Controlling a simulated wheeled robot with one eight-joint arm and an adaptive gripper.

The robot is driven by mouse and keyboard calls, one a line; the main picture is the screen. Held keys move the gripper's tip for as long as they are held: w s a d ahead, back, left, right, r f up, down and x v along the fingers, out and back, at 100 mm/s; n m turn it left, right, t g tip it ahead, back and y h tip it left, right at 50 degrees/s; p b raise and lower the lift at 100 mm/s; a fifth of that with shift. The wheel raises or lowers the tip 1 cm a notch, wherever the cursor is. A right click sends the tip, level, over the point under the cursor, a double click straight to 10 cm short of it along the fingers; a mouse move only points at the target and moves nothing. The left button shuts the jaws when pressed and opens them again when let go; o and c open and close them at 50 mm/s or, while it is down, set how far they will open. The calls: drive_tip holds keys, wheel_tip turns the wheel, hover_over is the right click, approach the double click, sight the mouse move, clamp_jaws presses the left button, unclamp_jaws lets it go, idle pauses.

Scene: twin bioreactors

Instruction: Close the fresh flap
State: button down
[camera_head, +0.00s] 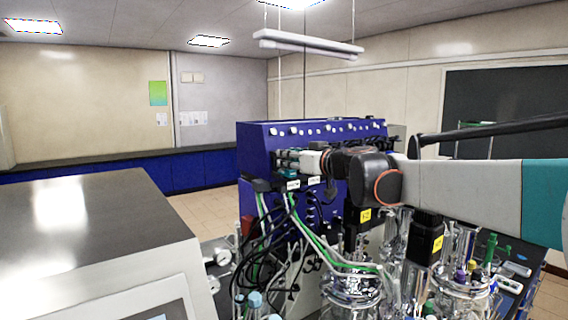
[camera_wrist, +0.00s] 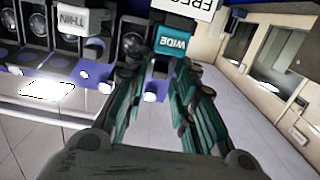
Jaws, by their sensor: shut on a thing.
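I take this part to be the fresh flap. My gripper (camera_wrist: 157,72) reaches up to it, with its teal and black fingers on either side of the part. It is shut on it, though the exact contact is partly hidden. In the head view, my gripper (camera_head: 288,160) is at the front of the blue bioreactor cabinet (camera_head: 262,140), just above two small white labels (camera_head: 302,183). The flap is too small to read there.
A white block marked THIN (camera_wrist: 84,20) is left of the fingers in the wrist view. Green and black tubes (camera_head: 300,225) hang below the gripper. Glass vessels (camera_head: 352,288) stand under my arm. A grey-topped unit (camera_head: 80,220) is at the left.

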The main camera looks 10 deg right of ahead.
drive_tip(key=shift+f+t, duration=0.15)
drive_tip(key=shift+t, duration=0.25)
drive_tip(key=c, duration=1.6)
unclamp_jaws()
drive_tip(key=v, duration=0.7)
drive_tip(key=shift+s, duration=0.3)
drive_tip(key=shift+d, duration=0.1)
